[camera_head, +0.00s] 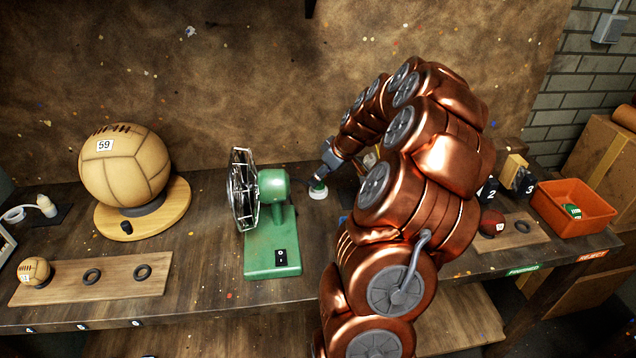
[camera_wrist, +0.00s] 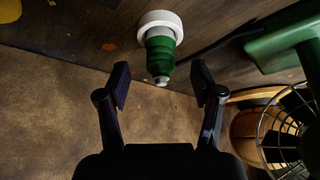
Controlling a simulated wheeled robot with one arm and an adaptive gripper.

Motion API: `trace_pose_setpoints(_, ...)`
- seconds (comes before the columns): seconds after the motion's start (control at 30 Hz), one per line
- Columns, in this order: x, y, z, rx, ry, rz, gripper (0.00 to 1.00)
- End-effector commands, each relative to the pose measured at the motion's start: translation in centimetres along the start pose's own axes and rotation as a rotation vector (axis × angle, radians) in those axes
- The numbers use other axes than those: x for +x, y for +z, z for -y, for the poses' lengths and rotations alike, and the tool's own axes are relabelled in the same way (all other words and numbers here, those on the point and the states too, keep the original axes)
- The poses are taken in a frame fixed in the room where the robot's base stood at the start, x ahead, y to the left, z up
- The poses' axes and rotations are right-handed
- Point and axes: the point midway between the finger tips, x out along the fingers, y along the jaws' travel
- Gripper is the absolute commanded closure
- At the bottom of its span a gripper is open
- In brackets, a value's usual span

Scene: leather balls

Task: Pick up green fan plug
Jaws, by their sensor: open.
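The green fan plug (camera_wrist: 160,55) has a green ribbed body, a white round collar and a small pale tip. In the wrist view it is at top centre, lined up with the space between my fingertips. It also shows in the head view as a small green and white piece (camera_head: 318,192) right of the fan. My gripper (camera_wrist: 160,72) is open, with one finger on each side of the plug in the picture. I cannot tell whether the fingertips reach around it. In the head view my gripper (camera_head: 322,178) is just above the plug, partly dark. The green fan (camera_head: 272,250) stands left of it.
A large ball (camera_head: 122,165) on a round wooden base stands at the left. A board (camera_head: 115,275) with a small ball and rings lies in front of it. An orange bin (camera_head: 575,212) stands at the right. The wall (camera_head: 250,80) rises close behind the bench.

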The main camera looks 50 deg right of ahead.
Motion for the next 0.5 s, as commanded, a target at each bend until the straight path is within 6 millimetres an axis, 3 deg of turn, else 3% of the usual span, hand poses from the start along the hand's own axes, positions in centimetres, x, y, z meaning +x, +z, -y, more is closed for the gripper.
trace_pose_setpoints(0.23, 2.8, 0.0, 0.2, -0.001, -0.005, 0.002, 0.34)
trace_pose_setpoints(0.5, 3.2, 0.0, 0.1, -0.003, -0.001, 0.0, 0.34)
